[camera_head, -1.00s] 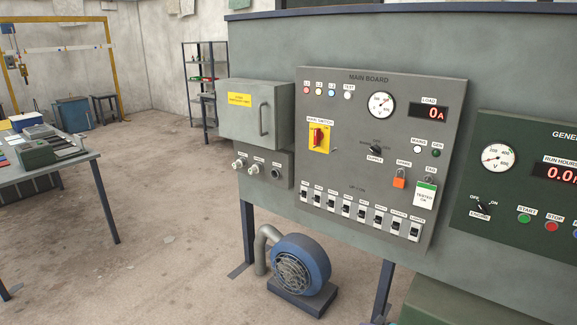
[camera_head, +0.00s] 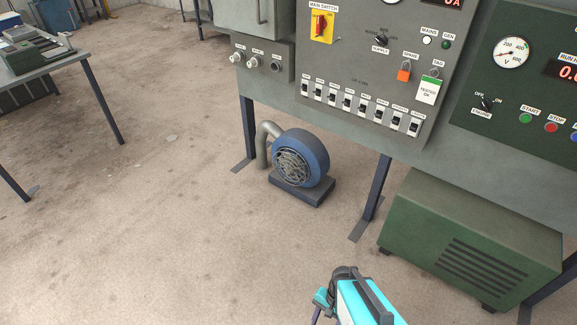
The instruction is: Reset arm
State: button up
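A teal and black part of my own arm (camera_head: 360,297) rises from the bottom edge, right of the middle, over the floor. Most of the arm is cut off below the picture. No gripper fingers can be made out, so I cannot see whether my gripper holds anything. The arm part appears apart from the panels and the blower.
A grey main board (camera_head: 345,75) with switches and a green generator panel (camera_head: 520,110) stand ahead. A blue blower (camera_head: 302,160) sits below, with a green vented cabinet (camera_head: 470,240) at right. A table (camera_head: 60,62) stands at left. The floor (camera_head: 150,240) is clear at centre-left.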

jog(key=s+d+r+n+g+h, duration=0.1)
jog(key=s+d+n+h, duration=0.1)
jog(key=n, duration=0.5)
jog(key=shift+s+d+r+g, duration=0.25)
jog(key=shift+s+d, duration=0.65)
jog(key=shift+d, duration=0.45)
